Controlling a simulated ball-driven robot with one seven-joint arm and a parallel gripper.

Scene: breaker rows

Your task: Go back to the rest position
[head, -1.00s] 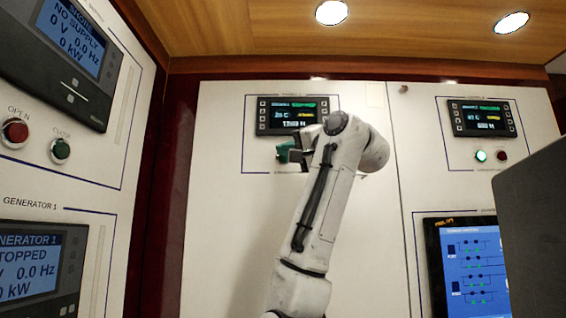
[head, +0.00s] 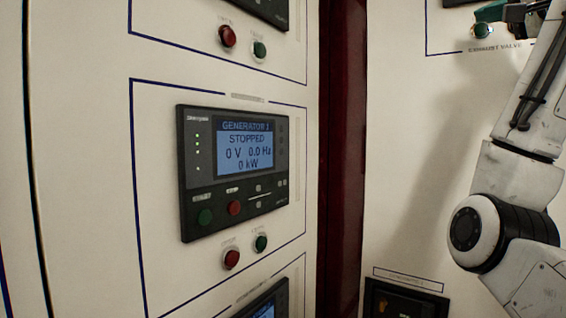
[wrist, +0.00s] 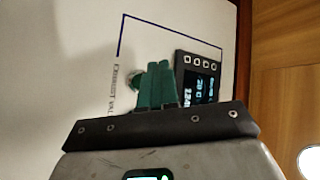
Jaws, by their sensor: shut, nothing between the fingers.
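My gripper (wrist: 158,88) shows in the wrist view with its green fingers together and nothing between them. It is in front of a white panel, close to a round green button (wrist: 132,82) beside the "EXHAUST VALVE" label. Whether the fingers touch the button I cannot tell. In the head view my gripper (head: 490,12) is at the top right edge, partly cut off, near the exhaust valve button (head: 482,31). My white arm runs down the right side of that view.
A generator 1 controller (head: 235,170) reads STOPPED, with a red button (head: 231,259) and a green button (head: 261,243) below it. A dark red post (head: 342,160) separates the two panel walls. A small display (wrist: 197,78) is right of the fingers.

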